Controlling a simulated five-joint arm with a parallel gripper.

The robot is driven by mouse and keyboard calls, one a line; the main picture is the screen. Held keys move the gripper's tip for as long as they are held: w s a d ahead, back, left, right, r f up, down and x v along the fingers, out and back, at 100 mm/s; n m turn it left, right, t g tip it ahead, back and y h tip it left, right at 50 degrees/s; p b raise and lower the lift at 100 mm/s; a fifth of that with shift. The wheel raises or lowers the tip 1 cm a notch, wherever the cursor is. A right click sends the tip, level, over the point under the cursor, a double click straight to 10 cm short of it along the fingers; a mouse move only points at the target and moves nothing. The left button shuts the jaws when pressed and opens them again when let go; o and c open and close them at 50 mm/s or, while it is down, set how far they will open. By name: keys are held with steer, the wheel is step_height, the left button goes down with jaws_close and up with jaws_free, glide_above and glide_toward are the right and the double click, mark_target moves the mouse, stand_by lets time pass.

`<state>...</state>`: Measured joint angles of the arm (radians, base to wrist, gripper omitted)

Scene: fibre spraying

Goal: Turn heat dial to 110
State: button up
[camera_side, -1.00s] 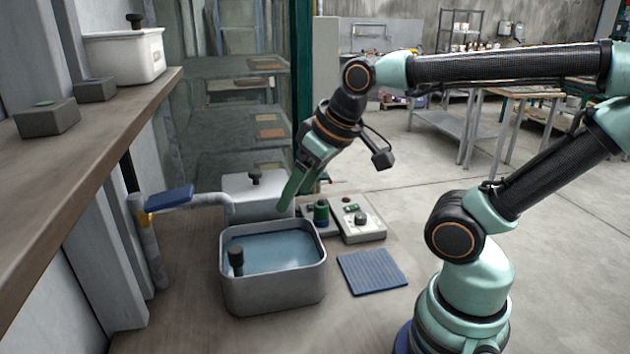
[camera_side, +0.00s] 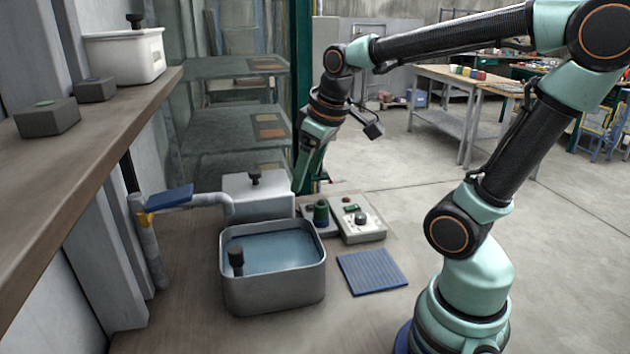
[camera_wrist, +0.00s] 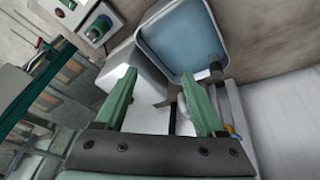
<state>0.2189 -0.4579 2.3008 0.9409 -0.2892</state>
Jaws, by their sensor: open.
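The dial (camera_side: 361,218) is a dark round knob on a pale control box (camera_side: 372,236) on the bench, with a green and a red element behind it. Its number marks are too small to read. My gripper (camera_side: 301,188) is open and empty, pointing down above the bench, left of the control box and apart from it, near the lidded metal box. In the wrist view my two green fingers (camera_wrist: 158,78) are spread with nothing held between them. The control box (camera_wrist: 97,22) shows at upper left there, partly cut off by the frame edge.
A metal basin of water (camera_side: 274,294) and a lidded metal box (camera_side: 270,186) stand to the left. A blue ribbed mat (camera_side: 372,272) lies in front. A shelf (camera_side: 95,130) runs along the left.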

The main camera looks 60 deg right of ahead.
steer(key=d+f+n+g, duration=0.15)
steer(key=d+f, duration=0.25)
steer(key=d, duration=1)
steer(key=g, duration=0.2)
glide_above(361, 216)
step_height(361, 216, down, 5)
steer(key=shift+n+y, duration=0.35)
steer(key=shift+y, duration=0.05)
step_height(361, 216, down, 12)
steer(key=shift+d, duration=0.1)
jaws_close()
